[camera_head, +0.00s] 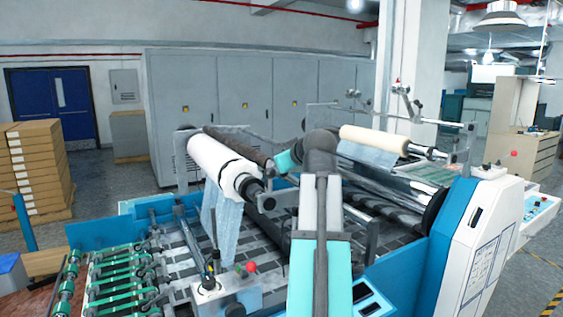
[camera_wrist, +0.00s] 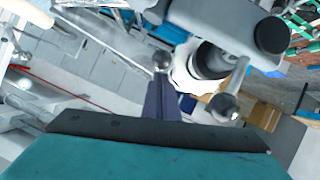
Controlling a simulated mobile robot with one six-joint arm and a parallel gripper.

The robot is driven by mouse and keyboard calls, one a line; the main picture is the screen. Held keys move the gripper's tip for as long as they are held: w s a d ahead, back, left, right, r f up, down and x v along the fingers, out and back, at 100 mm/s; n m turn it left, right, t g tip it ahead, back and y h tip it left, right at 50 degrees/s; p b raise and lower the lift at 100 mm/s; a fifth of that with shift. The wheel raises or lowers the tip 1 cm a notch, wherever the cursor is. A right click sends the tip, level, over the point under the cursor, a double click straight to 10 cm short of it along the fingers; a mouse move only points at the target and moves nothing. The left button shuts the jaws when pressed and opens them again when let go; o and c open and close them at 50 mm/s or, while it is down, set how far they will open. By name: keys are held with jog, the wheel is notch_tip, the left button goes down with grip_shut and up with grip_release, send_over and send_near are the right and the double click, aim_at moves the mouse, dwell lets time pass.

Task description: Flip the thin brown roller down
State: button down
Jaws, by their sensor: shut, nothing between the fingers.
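The thin brown roller (camera_head: 236,146) shows in the head view as a dark rod behind the thick white roll (camera_head: 218,165). It slants from upper left to lower right, and its right end lies close to my wrist. My gripper (camera_head: 268,170) is at the right end of these rolls, partly lost against the dark parts there. In the wrist view my gripper (camera_wrist: 162,88) is shut and empty, with its tips near a round metal knob (camera_wrist: 162,60). I cannot tell whether they touch. I cannot make out the brown roller in the wrist view.
A second knob (camera_wrist: 224,107) and grey machine bracket (camera_wrist: 215,22) sit close to my fingers in the wrist view. A cream roll (camera_head: 374,139) lies to the right of my arm. A red-topped control box (camera_head: 228,295) stands in front.

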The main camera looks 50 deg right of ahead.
jog(key=shift+a+f+n+h+b, duration=0.15)
jog(key=shift+f+b, duration=0.4)
jog(key=shift+b, duration=0.05)
jog(key=shift+a+f+n+h+b, duration=0.1)
jog(key=shift+f+n+h+b, duration=0.05)
jog(key=shift+f+b, duration=0.4)
jog(key=shift+w, duration=0.1)
jog(key=s+a+r, duration=0.6)
jog(key=r, duration=0.1)
jog(key=shift+s+r+b, duration=0.3)
jog(key=shift+b, duration=0.05)
dwell(0.5)
dwell(0.5)
